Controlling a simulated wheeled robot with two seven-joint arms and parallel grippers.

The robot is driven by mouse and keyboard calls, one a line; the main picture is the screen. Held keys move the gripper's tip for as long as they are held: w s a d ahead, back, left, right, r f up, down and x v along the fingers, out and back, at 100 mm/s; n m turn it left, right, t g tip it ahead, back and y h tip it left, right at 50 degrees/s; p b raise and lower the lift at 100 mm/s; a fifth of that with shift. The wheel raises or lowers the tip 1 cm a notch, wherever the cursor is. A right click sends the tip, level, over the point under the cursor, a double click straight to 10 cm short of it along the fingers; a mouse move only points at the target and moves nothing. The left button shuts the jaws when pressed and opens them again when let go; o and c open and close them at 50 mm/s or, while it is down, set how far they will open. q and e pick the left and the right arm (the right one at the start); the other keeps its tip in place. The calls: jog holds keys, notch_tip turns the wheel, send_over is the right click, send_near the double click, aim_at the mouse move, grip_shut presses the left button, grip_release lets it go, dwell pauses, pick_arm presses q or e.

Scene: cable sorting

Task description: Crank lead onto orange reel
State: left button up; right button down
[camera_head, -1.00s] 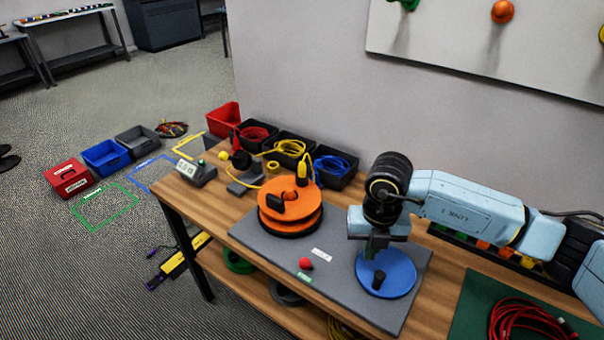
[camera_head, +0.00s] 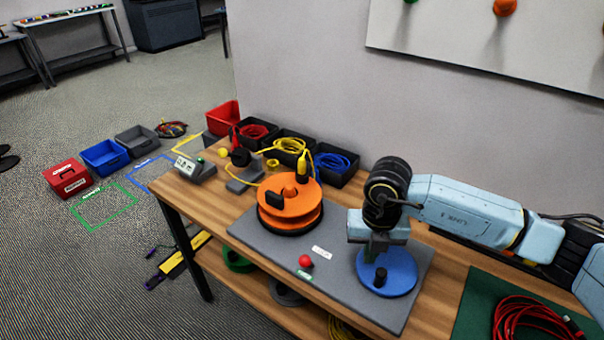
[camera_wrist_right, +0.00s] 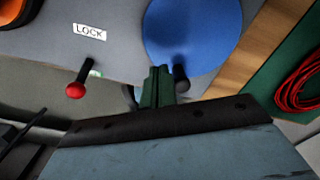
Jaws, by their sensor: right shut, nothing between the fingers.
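The orange reel (camera_head: 290,216) sits on the grey base plate (camera_head: 340,262), with a black block on its top. The yellow lead (camera_head: 258,180) runs from near a small grey block toward the reel. A yellow plug (camera_head: 303,168) stands at the reel's back edge. The blue crank disc (camera_head: 400,278) with an upright black knob (camera_head: 381,275) is at the plate's right end. My right gripper (camera_head: 373,252) is shut and empty just above the disc. In the right wrist view its fingers (camera_wrist_right: 158,86) are beside the black knob (camera_wrist_right: 181,78), not around it. My left gripper is out of view.
A red ball-topped lever (camera_head: 305,261) by the LOCK label stands between reel and disc. Dark bins (camera_head: 295,148) with coiled cables line the wall. A small display box (camera_head: 195,168) is at the left table end. A red cable coil (camera_head: 530,318) lies on a green mat at right.

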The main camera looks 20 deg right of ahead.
aim_at(367, 272)
jog(key=shift+f+b, duration=0.9)
jog(key=shift+f, duration=0.5)
jog(key=shift+d+f+b, duration=0.1)
jog(key=shift+f+b, duration=0.2)
jog(key=shift+f, duration=0.15)
